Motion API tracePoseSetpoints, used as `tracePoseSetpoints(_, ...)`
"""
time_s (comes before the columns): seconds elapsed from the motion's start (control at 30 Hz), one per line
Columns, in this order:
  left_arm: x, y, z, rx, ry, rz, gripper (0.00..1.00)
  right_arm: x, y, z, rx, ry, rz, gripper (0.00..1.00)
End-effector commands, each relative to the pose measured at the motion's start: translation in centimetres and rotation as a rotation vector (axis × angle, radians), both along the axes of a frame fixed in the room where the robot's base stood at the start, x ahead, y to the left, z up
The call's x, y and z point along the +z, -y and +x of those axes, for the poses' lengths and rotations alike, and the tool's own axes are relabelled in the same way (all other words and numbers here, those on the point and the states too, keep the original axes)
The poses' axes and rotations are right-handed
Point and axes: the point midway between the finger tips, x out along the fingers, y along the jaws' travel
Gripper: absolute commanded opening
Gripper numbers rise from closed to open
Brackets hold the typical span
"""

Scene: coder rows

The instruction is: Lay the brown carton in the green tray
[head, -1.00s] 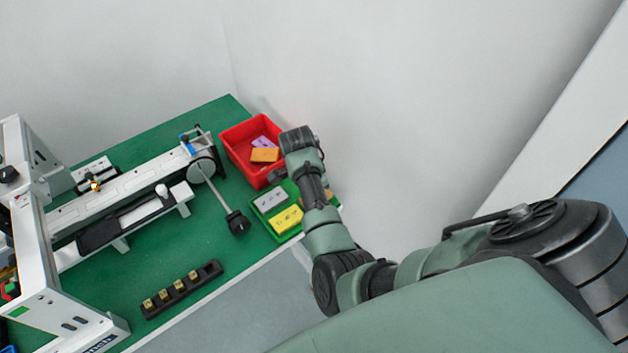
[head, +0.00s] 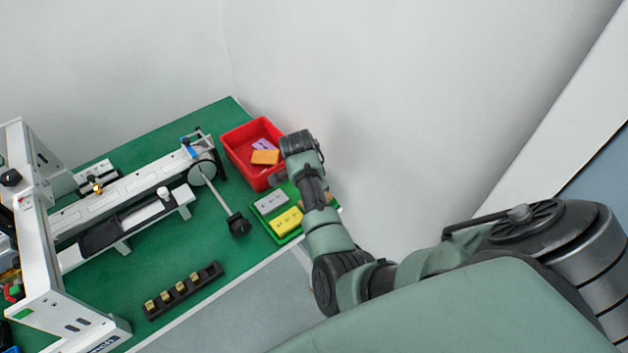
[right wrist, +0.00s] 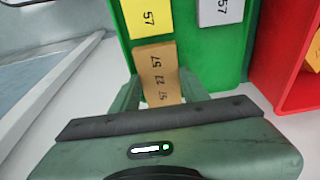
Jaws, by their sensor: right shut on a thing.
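The brown carton (right wrist: 158,72), marked with black digits, is between the fingers of my right gripper (right wrist: 160,82) in the right wrist view. The gripper is shut on it. The carton is over the near side of the green tray (right wrist: 197,52); I cannot tell whether it touches the tray floor. The tray also shows in the head view (head: 290,191), partly behind my right arm. A yellow carton (head: 287,221) and a grey carton (head: 270,203) lie in the tray. My left gripper is not in view.
A red bin (head: 238,150) with an orange carton (head: 265,157) and a purple carton stands beside the tray. A black-ended rod (head: 238,225) is to the left of the tray. A black rack (head: 183,290) with several small brass-coloured pieces lies on the green table.

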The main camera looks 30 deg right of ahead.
Motion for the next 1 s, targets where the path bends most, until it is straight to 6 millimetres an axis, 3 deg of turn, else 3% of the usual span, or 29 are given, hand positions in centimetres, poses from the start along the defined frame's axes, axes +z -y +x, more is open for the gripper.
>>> tracePoseSetpoints(1.0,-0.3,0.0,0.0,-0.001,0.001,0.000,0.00,-1.2,0.0,0.0,0.000,0.000,0.000,0.25)
